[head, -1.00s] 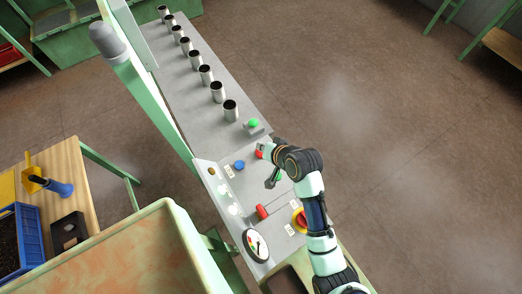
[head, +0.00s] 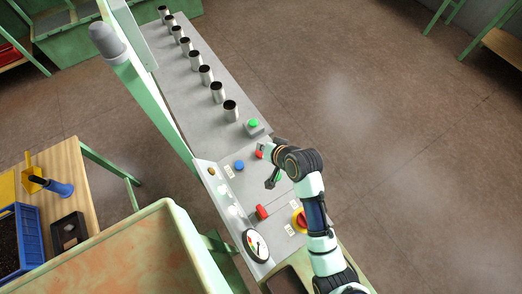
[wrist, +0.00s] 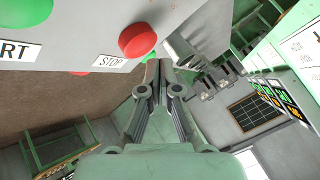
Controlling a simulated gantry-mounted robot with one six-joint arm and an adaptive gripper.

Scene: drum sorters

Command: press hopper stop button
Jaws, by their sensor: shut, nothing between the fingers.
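A red round button (wrist: 137,40) stands on a light panel beside a label reading STOP (wrist: 109,62) in the wrist view. In the head view a red button (head: 259,154) shows partly, beside the end of my arm. My gripper (wrist: 159,68) is shut and empty, its fingertips close together. In the wrist view the tips appear just below and right of the red button; whether they touch it cannot be told. In the head view my gripper (head: 267,148) is small and partly hidden by my wrist. The hopper's name is not readable on any label.
A green button (wrist: 25,12) lies left of the STOP label. Several metal cylinders (head: 217,92) stand beyond. Floor right is open.

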